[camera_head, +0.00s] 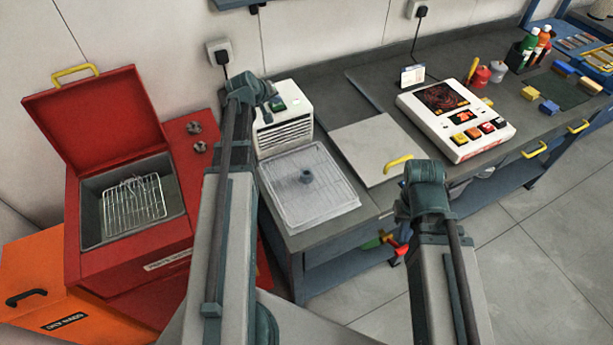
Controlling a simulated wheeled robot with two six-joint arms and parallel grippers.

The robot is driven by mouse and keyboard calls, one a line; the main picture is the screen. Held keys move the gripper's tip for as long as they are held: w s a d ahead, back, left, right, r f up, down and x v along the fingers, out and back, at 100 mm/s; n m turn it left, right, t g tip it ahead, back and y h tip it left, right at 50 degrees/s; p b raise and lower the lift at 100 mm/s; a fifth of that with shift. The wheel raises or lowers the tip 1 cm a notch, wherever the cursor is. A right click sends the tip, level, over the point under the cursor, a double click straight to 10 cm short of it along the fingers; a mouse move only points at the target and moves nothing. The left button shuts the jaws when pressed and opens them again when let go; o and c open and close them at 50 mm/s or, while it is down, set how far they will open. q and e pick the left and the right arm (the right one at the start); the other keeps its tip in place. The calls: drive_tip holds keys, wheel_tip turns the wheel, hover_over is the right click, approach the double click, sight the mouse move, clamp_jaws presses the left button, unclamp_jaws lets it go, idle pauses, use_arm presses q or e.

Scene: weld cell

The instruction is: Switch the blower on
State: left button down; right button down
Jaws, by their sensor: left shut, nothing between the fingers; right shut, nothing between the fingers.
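The blower (297,134) is a white box with dark louvres on its front, at the back left of the grey bench. Its top carries a small green switch (279,105); I cannot tell which position it is in. My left gripper (262,94) is at the blower's upper left, close to the switch, and the wrist covers part of the box. Whether it touches the blower cannot be seen. It is shut with nothing held. My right gripper (424,172) is over the bench's front edge, apart from the blower, shut and empty. Its fingertips are mostly hidden by the wrist.
A wire-mesh tray (335,205) with a small dark round part (307,176) lies before the blower. A grey panel with a yellow handle (398,163) is to its right, then a white control box (480,145). A red bin (100,115) stands open at left.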

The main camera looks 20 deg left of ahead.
sight(277, 106)
use_arm(q)
drive_tip(key=shift+r+p, duration=0.75)
wheel_tip(277, 106, up, 6)
drive_tip(key=p, duration=0.6)
idle(0.4)
